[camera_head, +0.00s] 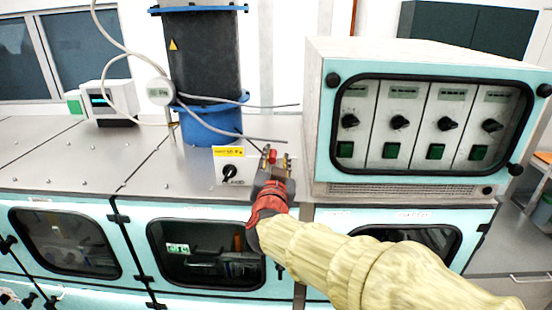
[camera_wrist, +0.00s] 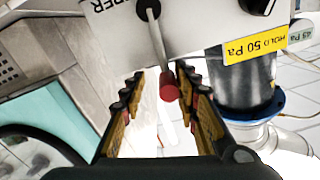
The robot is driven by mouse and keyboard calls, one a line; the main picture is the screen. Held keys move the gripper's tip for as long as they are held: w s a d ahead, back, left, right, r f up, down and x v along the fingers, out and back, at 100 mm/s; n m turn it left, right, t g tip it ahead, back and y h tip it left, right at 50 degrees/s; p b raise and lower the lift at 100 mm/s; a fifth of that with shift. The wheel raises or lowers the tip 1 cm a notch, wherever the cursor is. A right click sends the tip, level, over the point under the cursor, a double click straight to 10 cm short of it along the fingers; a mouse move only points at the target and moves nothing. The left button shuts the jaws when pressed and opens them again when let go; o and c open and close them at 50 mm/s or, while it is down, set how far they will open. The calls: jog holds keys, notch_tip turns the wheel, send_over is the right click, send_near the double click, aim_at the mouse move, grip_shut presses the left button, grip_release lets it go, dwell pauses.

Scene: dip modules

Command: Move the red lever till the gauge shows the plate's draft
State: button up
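The red lever knob (camera_wrist: 168,88) sits on a grey rod from the white control panel (camera_wrist: 200,20); in the head view the red tip (camera_head: 272,156) shows between my fingers. My gripper (camera_head: 274,163) is open. In the wrist view its fingers (camera_wrist: 160,76) stand either side of the knob, with gaps visible. The yellow plate (camera_wrist: 256,45) reads HOLD 50 Pa, upside down; it also shows in the head view (camera_head: 228,151). The round gauge (camera_head: 160,91) hangs by the dark column; in the wrist view its display (camera_wrist: 301,33) seems to read 45 Pa, not certain.
A black knob (camera_head: 230,173) is on the panel left of my gripper. A large white cabinet (camera_head: 318,130) with several dials stands close on the right. Loose grey cables (camera_head: 235,134) reach over the bench behind the panel. The metal bench top (camera_head: 70,160) at left is mostly clear.

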jog(key=shift+s+r, duration=0.1)
jog(key=shift+r, duration=0.05)
jog(key=s, duration=1.1)
jog(key=shift+s+a, duration=0.25)
jog(key=shift+s, duration=0.15)
jog(key=shift+c, duration=0.5)
